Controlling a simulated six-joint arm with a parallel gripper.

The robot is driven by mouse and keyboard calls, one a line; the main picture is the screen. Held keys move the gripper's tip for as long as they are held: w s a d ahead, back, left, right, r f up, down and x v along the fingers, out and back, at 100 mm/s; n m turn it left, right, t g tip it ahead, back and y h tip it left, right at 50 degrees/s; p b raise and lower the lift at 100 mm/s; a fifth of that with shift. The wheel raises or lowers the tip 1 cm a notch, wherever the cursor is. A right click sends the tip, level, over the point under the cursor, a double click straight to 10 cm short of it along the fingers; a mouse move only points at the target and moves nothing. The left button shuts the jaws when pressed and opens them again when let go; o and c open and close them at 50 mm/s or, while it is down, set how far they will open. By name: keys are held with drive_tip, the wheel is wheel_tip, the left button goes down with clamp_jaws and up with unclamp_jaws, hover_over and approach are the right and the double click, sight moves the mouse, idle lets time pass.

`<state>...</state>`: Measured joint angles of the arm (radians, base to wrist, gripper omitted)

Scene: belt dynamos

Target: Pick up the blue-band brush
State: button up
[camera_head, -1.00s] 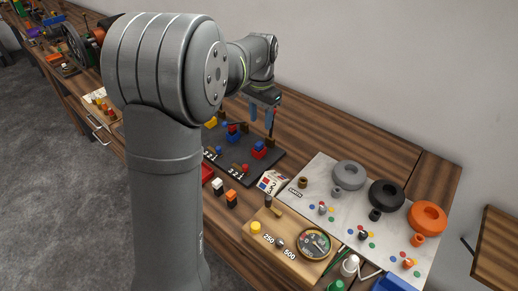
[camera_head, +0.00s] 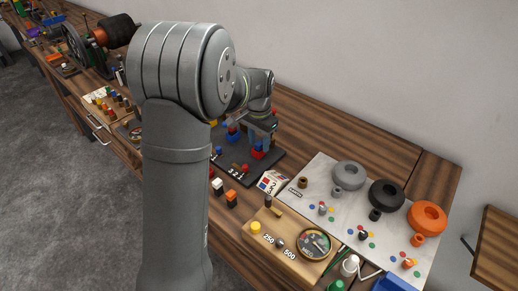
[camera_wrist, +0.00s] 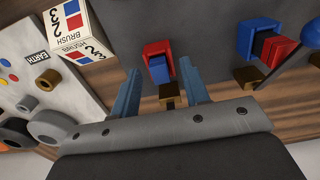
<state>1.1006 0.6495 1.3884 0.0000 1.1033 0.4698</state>
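A small block with a blue face (camera_wrist: 160,69) sits in a red holder (camera_wrist: 157,47) on the dark board (camera_head: 264,171); it looks like the blue-band brush, though its band is hard to make out. In the wrist view it lies just beyond and between the fingers of my gripper (camera_wrist: 158,88). The fingers are apart, with no object visibly clamped. In the head view my gripper (camera_head: 260,138) is low over the board's far part, near red and blue pieces. A brass-coloured piece (camera_wrist: 170,96) shows between the fingers.
A blue holder with a red block (camera_wrist: 274,46) stands to the right in the wrist view. A white brush box (camera_head: 271,182) stands beside the board. White-topped (camera_head: 217,186) and orange-topped (camera_head: 231,199) blocks, a gauge (camera_head: 315,244) and coloured rings (camera_head: 387,194) are nearer or right.

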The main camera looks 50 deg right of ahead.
sight(259, 144)
clamp_jaws()
drive_tip(key=shift+r, duration=0.1)
drive_tip(key=shift+r, duration=0.6)
wheel_tip(259, 144, up, 3)
drive_tip(key=shift+f, duration=0.2)
drive_tip(key=s+r, duration=0.7)
drive_tip(key=s, duration=0.4)
drive_tip(key=shift+s+a, duration=0.25)
drive_tip(key=shift+s, duration=0.1)
